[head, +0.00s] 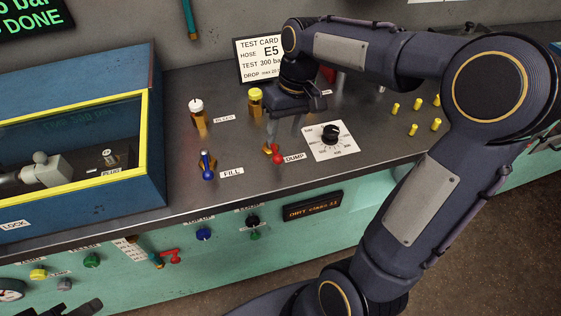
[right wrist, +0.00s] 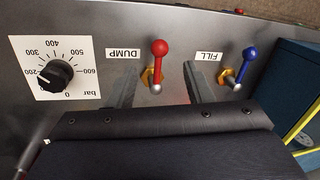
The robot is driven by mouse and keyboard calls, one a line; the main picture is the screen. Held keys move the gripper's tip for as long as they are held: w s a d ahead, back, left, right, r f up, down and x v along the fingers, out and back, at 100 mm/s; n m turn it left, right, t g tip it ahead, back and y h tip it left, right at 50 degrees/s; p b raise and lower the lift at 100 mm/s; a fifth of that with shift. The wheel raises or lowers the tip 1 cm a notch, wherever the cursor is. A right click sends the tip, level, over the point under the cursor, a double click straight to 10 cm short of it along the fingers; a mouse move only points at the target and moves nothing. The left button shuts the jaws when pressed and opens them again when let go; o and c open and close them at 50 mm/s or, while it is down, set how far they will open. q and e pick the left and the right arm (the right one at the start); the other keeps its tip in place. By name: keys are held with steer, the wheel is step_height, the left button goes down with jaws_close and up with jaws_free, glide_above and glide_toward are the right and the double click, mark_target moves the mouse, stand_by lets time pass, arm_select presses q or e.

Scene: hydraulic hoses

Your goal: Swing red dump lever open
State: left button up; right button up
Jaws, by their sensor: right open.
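The red dump lever (head: 277,153) stands on the steel bench beside its DUMP label, its red grip towards the bench's front edge. In the right wrist view the lever (right wrist: 159,58) shows whole, with a brass base and a silver lower end. My right gripper (head: 284,126) is open and empty, pointing down just behind the lever. In the right wrist view its grey fingers (right wrist: 160,85) lie on either side of the lever, apart from it; their height above the bench is unclear. A dark part of what may be my left gripper (head: 78,308) shows at the bottom left edge.
The blue FILL lever (head: 207,168) stands left of the dump lever. A pressure dial (head: 331,135) is on its right. Brass fittings (head: 255,102) and a test card (head: 259,60) are behind. A blue test box (head: 157,130) with yellow trim fills the left.

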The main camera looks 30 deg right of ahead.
mark_target(279, 155)
steer(key=f, duration=0.3)
steer(key=a+f, duration=0.1)
steer(key=f, duration=0.3)
steer(key=shift+a+f, duration=0.2)
jaws_close()
